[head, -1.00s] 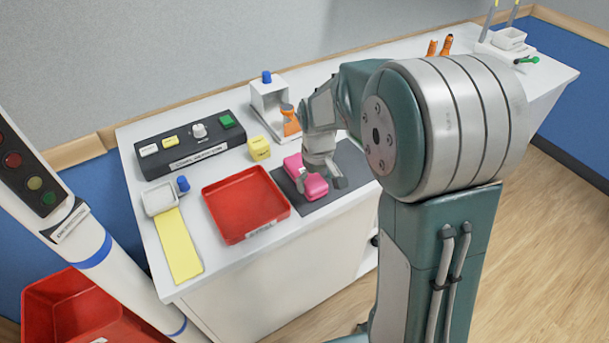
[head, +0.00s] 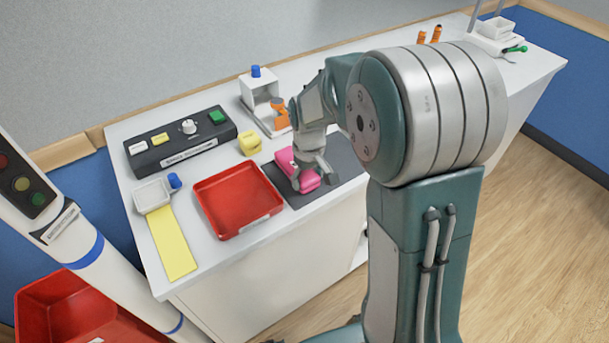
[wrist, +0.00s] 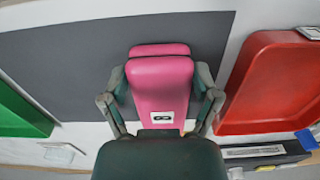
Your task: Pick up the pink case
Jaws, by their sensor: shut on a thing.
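The pink case (head: 302,174) is at the dark grey mat on the white counter, just right of the red tray. In the wrist view the pink case (wrist: 161,82) lies lengthwise between the fingers, with a small white label with a dark mark near its lower end. My gripper (head: 312,172) reaches down over the case from above. In the wrist view my gripper (wrist: 162,90) has one finger against each side of the case and is shut on it. I cannot tell whether the case touches the mat.
The red tray (head: 204,206) is close on the left and empty. A control box with buttons (head: 180,160) stands at the back left. The dark mat (head: 344,160) has bare room to the right.

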